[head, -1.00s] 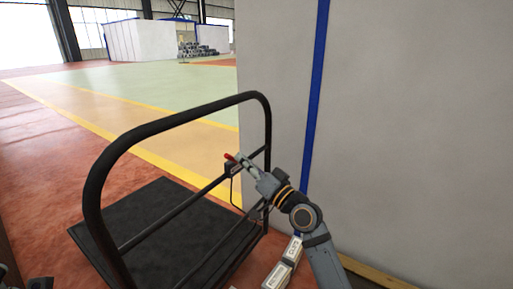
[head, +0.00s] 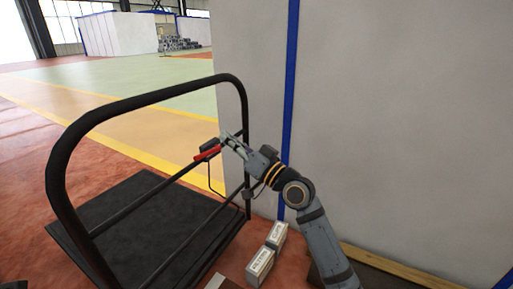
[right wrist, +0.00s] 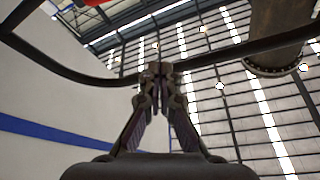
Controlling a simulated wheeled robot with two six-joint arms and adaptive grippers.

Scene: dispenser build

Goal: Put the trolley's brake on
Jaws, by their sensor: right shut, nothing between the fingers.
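The trolley has a black tubular handle frame (head: 150,97) and a flat black deck (head: 110,215), beside the pale wall. A red brake lever (head: 207,153) sits on the dark bracket at the right end of the frame's crossbar, pointing left and slightly down. It is probably the red patch at the top edge of the right wrist view (right wrist: 95,2). My right gripper (head: 229,140) is just right of and above the lever, its fingers shut and empty. The fingertips also show in the right wrist view (right wrist: 155,73). Whether they touch the bracket is unclear. My left gripper is not visible.
A pale wall (head: 380,120) with a blue stripe stands close behind and right of my right arm. Pale boxes (head: 260,266) lie on the floor between the trolley and the wall. The floor (head: 130,125) beyond the trolley is open.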

